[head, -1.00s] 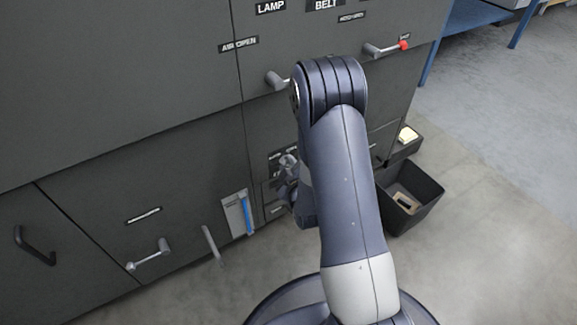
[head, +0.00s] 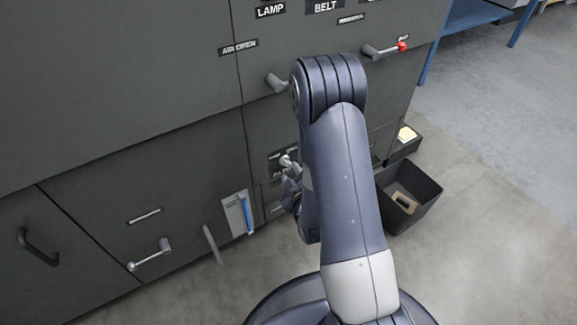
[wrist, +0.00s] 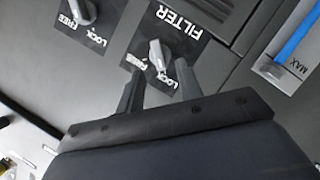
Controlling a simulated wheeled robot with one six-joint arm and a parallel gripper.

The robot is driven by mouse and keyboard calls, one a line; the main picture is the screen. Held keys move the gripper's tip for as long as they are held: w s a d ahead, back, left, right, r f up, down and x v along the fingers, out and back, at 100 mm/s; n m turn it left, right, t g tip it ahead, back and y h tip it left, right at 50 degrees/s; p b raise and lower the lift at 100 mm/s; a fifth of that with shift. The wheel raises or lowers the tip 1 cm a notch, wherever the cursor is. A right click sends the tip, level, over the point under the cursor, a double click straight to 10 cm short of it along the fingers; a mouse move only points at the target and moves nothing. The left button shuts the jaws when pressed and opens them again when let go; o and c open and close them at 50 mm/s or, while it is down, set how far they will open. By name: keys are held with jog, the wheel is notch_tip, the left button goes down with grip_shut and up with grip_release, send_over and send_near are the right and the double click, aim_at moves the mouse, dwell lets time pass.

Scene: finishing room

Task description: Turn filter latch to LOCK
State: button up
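The filter latch (wrist: 158,52) is a small grey handle on a dark plate under the FILTER label (wrist: 190,18) in the wrist view. FREE is printed to its left and LOCK just below it, and its pale tip is close to the LOCK print. My gripper (wrist: 160,67) is open, with one finger on each side of the handle's tip. I cannot tell whether either finger touches it. In the head view my gripper (head: 291,185) is at the lower cabinet panel, partly hidden by my arm, just below the latch (head: 286,161).
A second FREE/LOCK latch (wrist: 82,10) is at the upper left in the wrist view. A blue level gauge (head: 246,214) is left of my gripper. A red-tipped lever (head: 402,47) is at the upper right. An open black bin (head: 410,196) stands right of my arm.

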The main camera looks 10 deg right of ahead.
aim_at(287, 165)
jog(key=v, duration=0.6)
jog(key=shift+p, duration=0.3)
jog(key=b+x, duration=0.2)
jog(key=x, duration=0.8)
jog(key=shift+s, duration=0.1)
jog(key=shift+w+f, duration=0.1)
jog(key=shift+w, duration=0.3)
